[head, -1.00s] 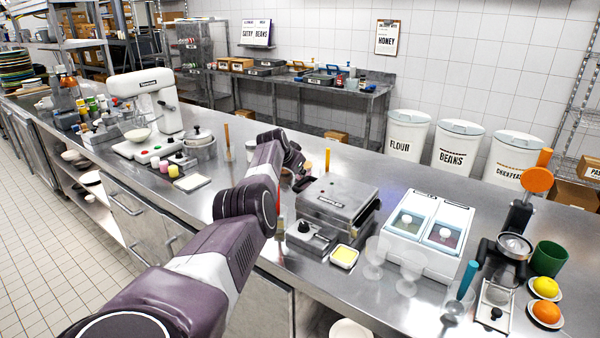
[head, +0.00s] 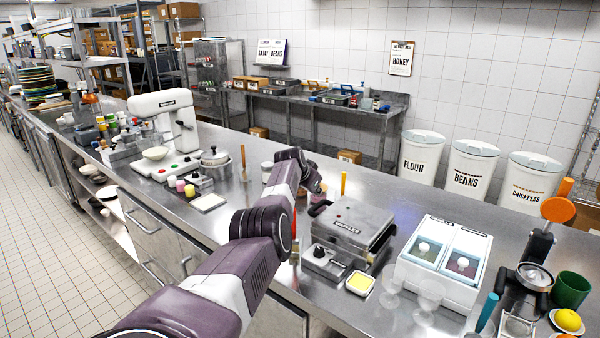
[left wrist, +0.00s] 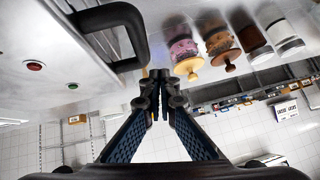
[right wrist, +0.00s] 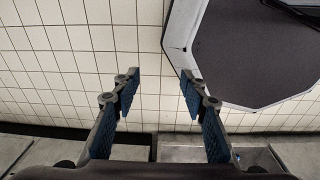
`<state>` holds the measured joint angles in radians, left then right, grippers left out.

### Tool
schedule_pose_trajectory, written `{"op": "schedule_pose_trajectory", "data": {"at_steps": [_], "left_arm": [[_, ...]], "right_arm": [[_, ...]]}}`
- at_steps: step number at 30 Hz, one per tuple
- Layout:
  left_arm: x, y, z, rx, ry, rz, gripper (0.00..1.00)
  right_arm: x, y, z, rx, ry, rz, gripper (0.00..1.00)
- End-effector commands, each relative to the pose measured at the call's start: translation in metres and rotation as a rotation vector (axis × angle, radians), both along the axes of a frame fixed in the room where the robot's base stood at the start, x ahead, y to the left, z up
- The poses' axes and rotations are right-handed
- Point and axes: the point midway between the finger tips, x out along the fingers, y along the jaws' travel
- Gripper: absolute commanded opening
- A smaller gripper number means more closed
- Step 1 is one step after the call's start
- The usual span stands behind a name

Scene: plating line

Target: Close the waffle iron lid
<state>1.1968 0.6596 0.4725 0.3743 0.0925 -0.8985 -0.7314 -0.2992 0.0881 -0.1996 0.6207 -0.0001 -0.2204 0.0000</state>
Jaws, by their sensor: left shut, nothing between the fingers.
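The grey waffle iron (head: 350,222) stands on the steel counter, and its lid (head: 350,218) looks down flat on the base. Its black handle (head: 319,207) is on the left side. In the left wrist view the handle (left wrist: 128,18) shows close up, above and left of the fingertips. My left gripper (head: 320,188) is just behind and left of the iron, partly hidden by my own wrist. In the left wrist view its fingers (left wrist: 160,76) are together and empty, apart from the handle. My right gripper (right wrist: 158,78) is open and empty over the tiled floor.
Jars with knobs (left wrist: 188,55) are near my left gripper. A white mixer (head: 165,120) stands farther left.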

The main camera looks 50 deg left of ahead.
Motion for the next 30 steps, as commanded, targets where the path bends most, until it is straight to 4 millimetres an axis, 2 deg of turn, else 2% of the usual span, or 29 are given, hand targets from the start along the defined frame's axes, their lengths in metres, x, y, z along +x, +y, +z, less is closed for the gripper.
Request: {"op": "schedule_pose_trajectory", "data": {"at_steps": [1,2,4,11,30], "left_arm": [[0.003,-0.002,0.018,0.002,-0.003,-0.001,0.00],[0.004,-0.004,0.024,0.002,-0.003,-0.001,0.00],[0.000,-0.003,0.018,0.003,-0.002,0.002,0.00],[-0.013,-0.003,0.032,0.005,-0.006,0.002,0.00],[-0.065,-0.006,0.084,0.004,-0.008,0.002,0.00]], "right_arm": [[0.000,0.000,0.016,0.000,0.000,0.000,0.40],[0.000,0.000,0.021,0.000,0.000,0.000,0.40],[-0.001,0.002,0.014,0.003,0.002,-0.001,0.40],[-0.004,0.013,0.014,0.015,0.005,-0.005,0.40],[0.000,0.007,-0.006,0.008,0.000,-0.002,0.40]]}}
